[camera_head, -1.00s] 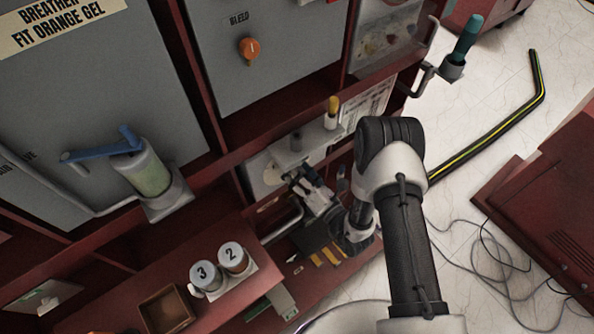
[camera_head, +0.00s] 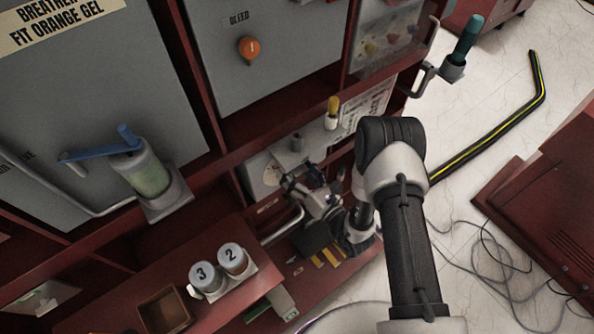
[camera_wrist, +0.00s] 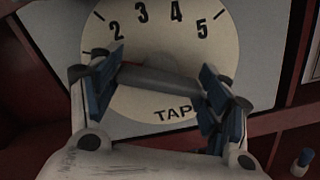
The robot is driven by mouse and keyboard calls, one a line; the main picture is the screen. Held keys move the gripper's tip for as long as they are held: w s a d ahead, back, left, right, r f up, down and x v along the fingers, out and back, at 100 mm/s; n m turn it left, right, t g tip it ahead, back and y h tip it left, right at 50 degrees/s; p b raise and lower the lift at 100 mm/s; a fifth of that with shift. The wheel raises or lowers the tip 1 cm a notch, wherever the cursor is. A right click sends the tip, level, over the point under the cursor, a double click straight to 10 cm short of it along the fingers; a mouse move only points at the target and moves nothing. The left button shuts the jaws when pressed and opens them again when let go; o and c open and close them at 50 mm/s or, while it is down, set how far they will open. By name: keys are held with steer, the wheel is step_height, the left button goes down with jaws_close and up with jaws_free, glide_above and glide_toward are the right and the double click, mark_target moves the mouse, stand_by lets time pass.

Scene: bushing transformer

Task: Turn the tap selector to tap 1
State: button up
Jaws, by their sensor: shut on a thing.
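The tap selector's round cream dial (camera_wrist: 160,35) fills the upper middle of the wrist view, with the numbers 2 to 5 and the word TAP. A grey bar-shaped handle (camera_wrist: 160,80) crosses it, its left end slightly higher than its right. My gripper (camera_wrist: 162,78) is shut on this handle, with one blue-padded finger at each end. The left finger covers the left part of the dial; no number 1 shows. In the head view, my gripper (camera_head: 301,176) is at the lower grey panel, and part of the dial (camera_head: 270,172) shows left of it.
A bent metal handle (camera_head: 285,226) lies close below my gripper. Cups marked 3 and 2 (camera_head: 232,258) stand on the red ledge at lower left. Floor at right holds cables.

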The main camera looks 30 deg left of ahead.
steer(key=o, duration=1.1)
steer(key=shift+c, duration=0.2)
steer(key=v, duration=1.2)
